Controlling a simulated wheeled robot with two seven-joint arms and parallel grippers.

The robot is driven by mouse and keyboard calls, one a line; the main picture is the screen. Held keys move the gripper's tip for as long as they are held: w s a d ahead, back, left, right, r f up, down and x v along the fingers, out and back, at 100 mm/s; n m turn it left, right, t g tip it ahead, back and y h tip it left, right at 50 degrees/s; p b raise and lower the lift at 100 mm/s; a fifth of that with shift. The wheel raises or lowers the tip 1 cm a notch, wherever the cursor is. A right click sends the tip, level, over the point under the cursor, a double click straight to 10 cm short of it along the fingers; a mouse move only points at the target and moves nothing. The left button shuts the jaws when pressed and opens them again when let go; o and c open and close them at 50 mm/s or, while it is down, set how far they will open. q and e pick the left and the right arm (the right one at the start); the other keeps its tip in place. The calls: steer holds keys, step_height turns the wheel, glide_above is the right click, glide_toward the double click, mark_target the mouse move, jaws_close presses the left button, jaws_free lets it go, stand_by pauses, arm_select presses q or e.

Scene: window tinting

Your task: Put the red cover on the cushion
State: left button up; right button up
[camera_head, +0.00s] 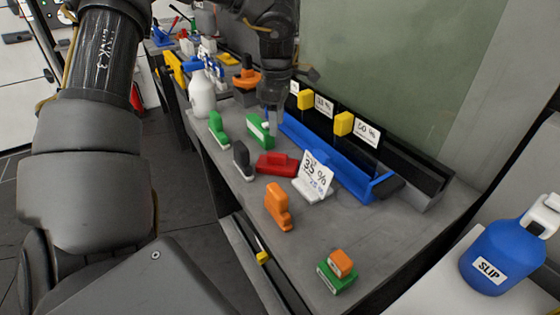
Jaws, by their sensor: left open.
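A red block with a raised grip (278,164), which looks like the red cover, lies on the grey bench in the middle of the head view. I cannot tell for certain which piece is the cushion. A dark grey block (242,158) stands just left of the red one, and a green block (259,130) with a pale side is behind it. My left gripper (275,122) is open and points down beside the green block, behind the red piece. Nothing shows held in it; contact with the green block is unclear. My right gripper is out of view.
A white card stand (314,180) is right of the red piece, with a long blue tray (330,160) behind. Orange (277,207) and green-orange (337,279) blocks are nearer. A white bottle (202,95) is at left. The front right of the bench is clear.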

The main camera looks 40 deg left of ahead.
mark_target(277, 154)
arm_select(q)
step_height(277, 154, down, 3)
step_height(277, 154, down, 2)
steer(key=shift+w+a+f, duration=0.1)
steer(key=shift+f, duration=0.2)
step_height(277, 154, down, 4)
steer(key=shift+r+p, duration=0.15)
steer(key=shift+p, duration=0.45)
steer(key=shift+f, duration=0.55)
steer(key=c, duration=0.9)
jaws_close()
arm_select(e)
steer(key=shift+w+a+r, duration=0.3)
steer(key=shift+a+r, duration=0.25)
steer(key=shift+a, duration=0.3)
